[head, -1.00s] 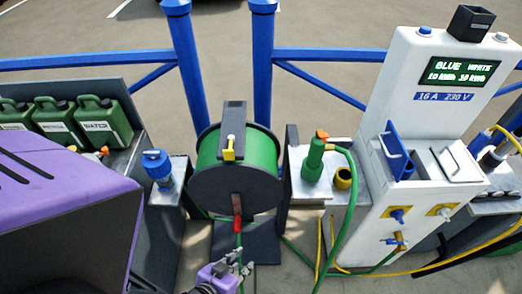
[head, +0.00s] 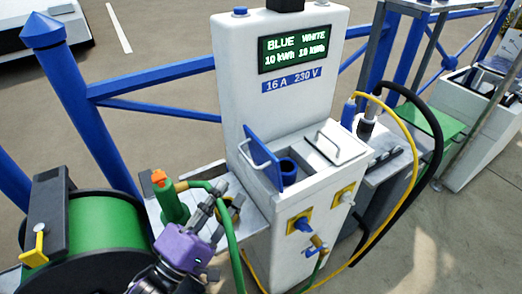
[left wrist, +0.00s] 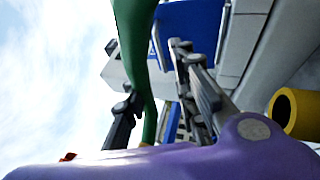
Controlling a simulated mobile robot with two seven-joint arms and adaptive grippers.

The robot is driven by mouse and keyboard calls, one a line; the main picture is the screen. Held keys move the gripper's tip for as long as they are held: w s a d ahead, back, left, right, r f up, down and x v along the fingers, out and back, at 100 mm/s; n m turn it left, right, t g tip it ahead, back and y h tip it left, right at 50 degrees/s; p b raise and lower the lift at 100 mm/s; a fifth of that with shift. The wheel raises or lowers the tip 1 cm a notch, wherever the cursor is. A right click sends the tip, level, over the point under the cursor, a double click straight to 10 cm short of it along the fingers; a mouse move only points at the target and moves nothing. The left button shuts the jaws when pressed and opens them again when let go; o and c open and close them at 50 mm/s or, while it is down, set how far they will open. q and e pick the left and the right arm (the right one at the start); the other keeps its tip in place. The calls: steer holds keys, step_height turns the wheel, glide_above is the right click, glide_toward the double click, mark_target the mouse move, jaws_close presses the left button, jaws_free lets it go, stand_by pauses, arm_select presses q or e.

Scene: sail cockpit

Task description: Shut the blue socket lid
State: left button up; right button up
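The blue socket lid (head: 262,156) stands raised on the left of the white pedestal's top, with a pale bar handle on its face. The blue socket (head: 288,166) shows uncovered beside it. The lid's blue panel also shows in the left wrist view (left wrist: 190,32), partly behind a finger. My left gripper (head: 229,198) is below and left of the lid, apart from it, near the green hose. In the left wrist view its fingers (left wrist: 156,82) are spread, and the hose crosses the view between them; I cannot tell its depth. My right gripper is out of view.
A white lid with a handle (head: 338,147) lies flat right of the blue socket. The hose reel (head: 90,235) stands at left.

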arm_select(q)
steer(key=p+x, duration=0.1)
steer(key=x, duration=0.7)
steer(key=shift+w+r, duration=0.2)
steer(key=shift+d, duration=0.15)
steer(key=shift+c, duration=0.2)
jaws_close()
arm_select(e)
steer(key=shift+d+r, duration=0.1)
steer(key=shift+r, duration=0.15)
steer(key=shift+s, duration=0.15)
